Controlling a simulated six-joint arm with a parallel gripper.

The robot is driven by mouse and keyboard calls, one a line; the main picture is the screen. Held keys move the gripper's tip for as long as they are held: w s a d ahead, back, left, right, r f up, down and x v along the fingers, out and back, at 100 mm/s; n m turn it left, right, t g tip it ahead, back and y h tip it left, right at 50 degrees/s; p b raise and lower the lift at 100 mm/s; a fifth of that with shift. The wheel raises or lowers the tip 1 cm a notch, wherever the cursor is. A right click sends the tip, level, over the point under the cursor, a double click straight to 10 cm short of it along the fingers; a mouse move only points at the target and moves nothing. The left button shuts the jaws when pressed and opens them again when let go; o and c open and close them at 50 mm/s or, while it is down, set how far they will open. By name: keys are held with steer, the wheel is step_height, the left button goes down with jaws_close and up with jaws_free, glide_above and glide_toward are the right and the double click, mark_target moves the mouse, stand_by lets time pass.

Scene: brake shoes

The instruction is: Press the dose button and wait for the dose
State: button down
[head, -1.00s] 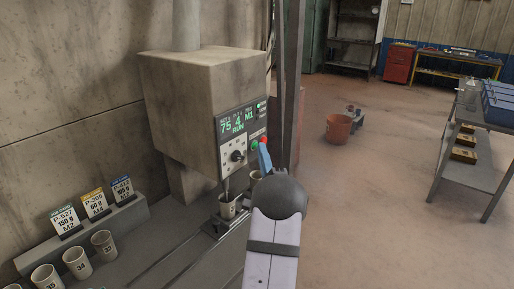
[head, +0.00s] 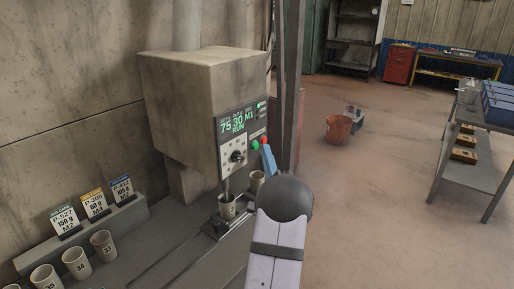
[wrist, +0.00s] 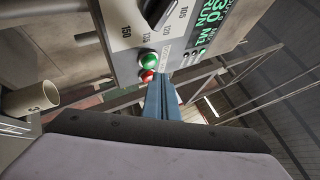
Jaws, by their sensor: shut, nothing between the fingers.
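The dosing machine (head: 195,95) has a front panel whose green display (head: 237,122) reads 75, 30, M1 and RUN. Below the display are a black dial (head: 238,157), a green button (head: 255,144) and a red button (head: 264,139). In the wrist view the green button (wrist: 149,61) and the red button (wrist: 147,76) both show. My gripper (head: 266,149) is shut and empty, its blue fingers in front of the panel beside the buttons. It appears apart from the green button. A cup (head: 228,209) stands under the nozzle.
Several numbered cups (head: 77,263) stand on the bench at lower left, before a ledge with label cards (head: 95,203). Another cup (head: 257,179) stands behind the nozzle cup. A metal post (head: 289,80) rises right of the machine. An orange bucket (head: 339,129) is on the floor.

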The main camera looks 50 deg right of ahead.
steer(key=shift+s, duration=2.5)
